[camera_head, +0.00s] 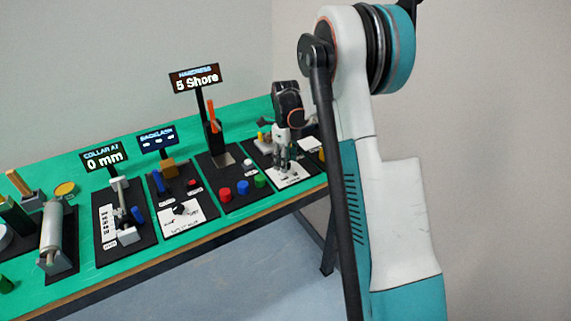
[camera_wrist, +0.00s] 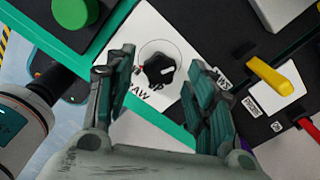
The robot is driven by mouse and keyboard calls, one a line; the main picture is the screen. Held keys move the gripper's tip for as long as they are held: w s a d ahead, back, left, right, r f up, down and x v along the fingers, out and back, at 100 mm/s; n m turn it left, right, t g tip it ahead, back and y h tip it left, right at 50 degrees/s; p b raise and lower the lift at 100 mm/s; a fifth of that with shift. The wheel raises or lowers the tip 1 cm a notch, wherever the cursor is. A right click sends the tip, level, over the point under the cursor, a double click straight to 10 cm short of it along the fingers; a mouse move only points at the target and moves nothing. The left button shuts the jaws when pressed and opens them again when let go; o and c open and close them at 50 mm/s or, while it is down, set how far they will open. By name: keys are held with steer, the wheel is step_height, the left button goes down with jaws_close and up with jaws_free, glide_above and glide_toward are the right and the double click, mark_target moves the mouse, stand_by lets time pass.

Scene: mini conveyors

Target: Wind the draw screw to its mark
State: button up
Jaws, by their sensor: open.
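In the wrist view, a black lobed knob (camera_wrist: 159,68), which looks like the draw screw, sits on a white plate (camera_wrist: 150,27). A thin circle is drawn around it, with partly hidden lettering below. A small light mark shows on the knob's face; I cannot tell how it lines up with any mark on the plate. My gripper (camera_wrist: 163,75) is open, with one finger on each side of the knob. I cannot tell whether either finger touches it.
A yellow lever (camera_wrist: 270,73) and a red lever stand right of the knob. A green button (camera_wrist: 75,12) is at upper left. In the head view, several stations line the green bench (camera_head: 75,165), with displays such as "5 Shore" (camera_head: 195,79) and "0 mm" (camera_head: 103,158).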

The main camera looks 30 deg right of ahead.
steer(key=shift+f, duration=0.35)
steer(key=shift+c, duration=0.6)
steer(key=c, duration=0.9)
steer(key=shift+c, duration=0.2)
steer(key=shift+n, duration=0.3)
